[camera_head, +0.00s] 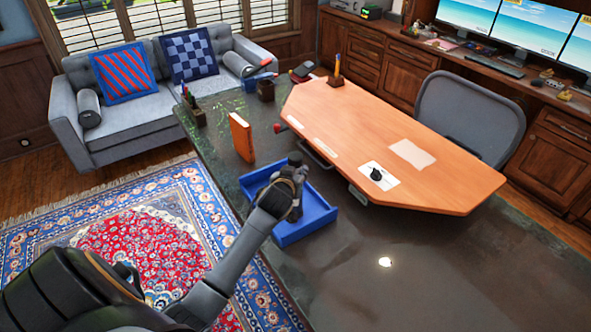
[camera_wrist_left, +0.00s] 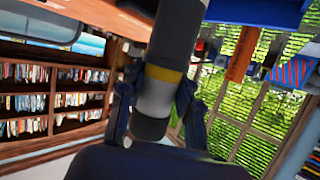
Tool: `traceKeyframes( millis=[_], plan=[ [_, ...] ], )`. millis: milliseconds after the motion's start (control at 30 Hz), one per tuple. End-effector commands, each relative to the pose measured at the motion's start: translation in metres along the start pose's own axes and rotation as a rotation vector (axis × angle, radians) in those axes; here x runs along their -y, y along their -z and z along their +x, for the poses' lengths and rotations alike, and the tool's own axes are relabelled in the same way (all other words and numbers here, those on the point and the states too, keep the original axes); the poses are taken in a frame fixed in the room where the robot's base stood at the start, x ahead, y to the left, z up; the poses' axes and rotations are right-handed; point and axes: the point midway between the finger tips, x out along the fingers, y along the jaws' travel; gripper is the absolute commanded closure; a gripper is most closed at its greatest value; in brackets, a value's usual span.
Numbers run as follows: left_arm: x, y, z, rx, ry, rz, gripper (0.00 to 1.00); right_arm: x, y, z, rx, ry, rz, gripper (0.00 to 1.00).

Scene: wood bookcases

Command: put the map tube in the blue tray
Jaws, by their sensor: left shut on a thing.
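The map tube (camera_wrist_left: 161,88), grey with a yellow band and dark ends, runs between the two fingers of my left gripper (camera_wrist_left: 155,100) in the left wrist view. My left gripper also shows in the head view (camera_head: 293,188), shut on the tube over the blue tray (camera_head: 308,229). In the head view the arm and gripper hide most of the tube and part of the tray's inside. I cannot tell whether the tube touches the tray floor. A blue surface, likely the tray (camera_wrist_left: 255,13), shows at the top of the wrist view. My right gripper is not in view.
The tray stands on a dark table (camera_head: 400,265). An orange book (camera_head: 241,138) stands upright behind it. A wooden desk top (camera_head: 370,130) with a white card and small black object lies to the right. Pen holders (camera_head: 193,112) stand at the back.

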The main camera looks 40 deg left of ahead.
Motion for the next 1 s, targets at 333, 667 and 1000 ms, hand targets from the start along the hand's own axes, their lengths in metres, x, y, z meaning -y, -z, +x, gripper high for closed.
traceKeyframes(
  millis=[333, 667, 1000],
  plan=[
    [0.0, -0.003, 0.001, 0.0, 0.0, -0.001, 0.51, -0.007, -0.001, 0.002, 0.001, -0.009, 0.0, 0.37],
    [0.0, -0.002, 0.001, 0.0, 0.0, -0.001, 0.44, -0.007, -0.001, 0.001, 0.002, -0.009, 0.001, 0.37],
    [0.0, -0.001, -0.033, 0.0, -0.001, -0.003, 0.44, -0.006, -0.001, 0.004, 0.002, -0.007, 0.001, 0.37]
  ],
)
